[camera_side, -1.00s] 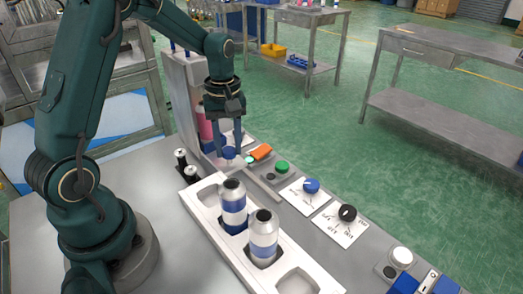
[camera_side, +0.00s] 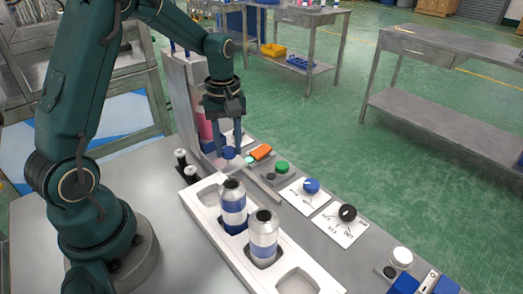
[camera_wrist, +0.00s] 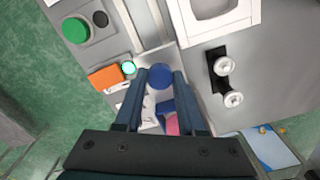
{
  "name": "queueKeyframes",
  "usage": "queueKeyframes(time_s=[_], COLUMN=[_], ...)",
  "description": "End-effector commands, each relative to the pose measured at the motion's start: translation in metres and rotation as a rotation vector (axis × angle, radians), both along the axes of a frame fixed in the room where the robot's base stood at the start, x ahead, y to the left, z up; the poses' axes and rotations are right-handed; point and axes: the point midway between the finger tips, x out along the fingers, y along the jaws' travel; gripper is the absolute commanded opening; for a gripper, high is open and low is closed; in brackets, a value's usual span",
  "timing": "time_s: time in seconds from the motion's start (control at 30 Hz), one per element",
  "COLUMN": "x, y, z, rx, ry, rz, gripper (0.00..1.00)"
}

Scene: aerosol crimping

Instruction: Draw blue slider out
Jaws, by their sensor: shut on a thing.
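The blue slider knob (camera_wrist: 160,76) is a round blue cap on a pale slide plate, seen between my fingertips in the wrist view. In the side view the blue slider (camera_side: 229,153) sits low at the front of the upright machine. My gripper (camera_side: 228,150) points down at it, with a finger on each side. My gripper (camera_wrist: 160,78) is shut on the blue knob. A pink cylinder (camera_wrist: 171,124) and a blue part show behind the knob, partly hidden by my fingers.
A white tray (camera_side: 212,222) holds two blue-and-white cans (camera_side: 263,238). Two silver-topped black posts (camera_side: 186,166) stand left of the slider. An orange block (camera_side: 260,152), a green button (camera_side: 282,167) and dial knobs line the right side. A lit green lamp (camera_wrist: 129,67) is close by.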

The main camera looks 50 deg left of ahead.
Motion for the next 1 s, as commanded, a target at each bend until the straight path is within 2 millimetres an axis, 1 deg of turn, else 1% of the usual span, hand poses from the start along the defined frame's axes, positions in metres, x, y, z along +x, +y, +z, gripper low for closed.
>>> queueKeyframes(time_s=[0.27, 0.37, 0.47, 1.0], x=[0.0, 0.0, 0.001, 0.002], y=[0.0, -0.005, -0.017, -0.096], z=[0.001, 0.002, 0.002, 0.002], rx=[0.0, 0.001, 0.001, -0.001], ry=[-0.001, -0.002, -0.003, -0.007], rz=[0.0, -0.002, -0.006, -0.006], gripper=[0.0, 0.0, 0.0, 0.0])
